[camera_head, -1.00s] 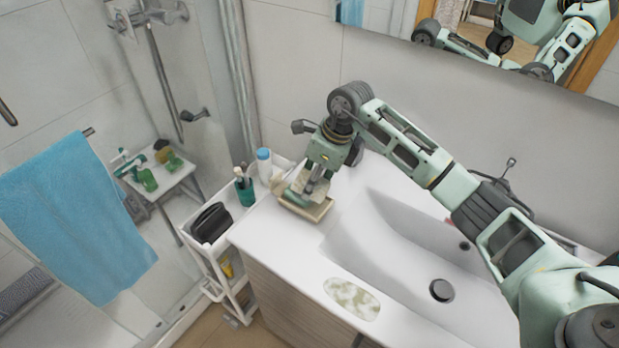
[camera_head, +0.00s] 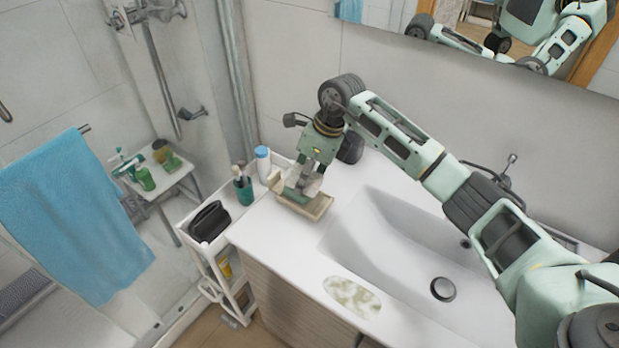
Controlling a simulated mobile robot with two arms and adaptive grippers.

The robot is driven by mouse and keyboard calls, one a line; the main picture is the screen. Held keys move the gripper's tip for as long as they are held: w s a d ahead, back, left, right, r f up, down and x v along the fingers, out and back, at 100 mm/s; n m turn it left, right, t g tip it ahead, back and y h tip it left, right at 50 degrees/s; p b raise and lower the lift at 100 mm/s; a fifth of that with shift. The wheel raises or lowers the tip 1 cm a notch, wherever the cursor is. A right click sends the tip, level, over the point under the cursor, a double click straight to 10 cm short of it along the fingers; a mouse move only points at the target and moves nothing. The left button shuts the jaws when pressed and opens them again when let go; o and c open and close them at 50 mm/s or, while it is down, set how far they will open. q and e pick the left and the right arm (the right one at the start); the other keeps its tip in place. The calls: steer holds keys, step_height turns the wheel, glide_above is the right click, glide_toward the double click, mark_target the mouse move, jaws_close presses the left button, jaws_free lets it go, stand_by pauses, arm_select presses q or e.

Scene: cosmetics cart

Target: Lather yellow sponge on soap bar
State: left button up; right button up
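My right gripper (camera_head: 302,188) comes in from the right and points down into a beige soap dish (camera_head: 322,210) at the back left of the sink counter. A dull green block, perhaps the soap bar (camera_head: 292,195), lies in the left part of the dish, beside the fingertips. A pale piece shows at the fingers, but I cannot tell whether it is a sponge or part of the gripper. Finger opening is unclear at this size. I cannot clearly make out a yellow sponge. My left gripper is not in view.
A pale marbled oval piece (camera_head: 352,297) lies on the front counter. The white basin (camera_head: 395,250) is empty. A white cart (camera_head: 212,252) at left holds a teal cup (camera_head: 243,190) and a blue-capped bottle (camera_head: 263,163). A shower stool (camera_head: 165,185) carries green bottles.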

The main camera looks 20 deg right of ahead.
mark_target(315, 181)
steer(key=shift+s+d+p, duration=0.35)
steer(key=shift+s+d, duration=0.45)
steer(key=shift+s, duration=0.25)
steer(key=shift+w+a+f+b, duration=0.1)
steer(key=shift+w+a+b, duration=0.75)
steer(key=shift+w, duration=0.25)
steer(key=shift+s+d+p, duration=0.4)
steer(key=shift+s+d, duration=0.45)
steer(key=shift+s, duration=0.25)
steer(key=shift+r+p, duration=1.75)
steer(key=shift+r, duration=1.9)
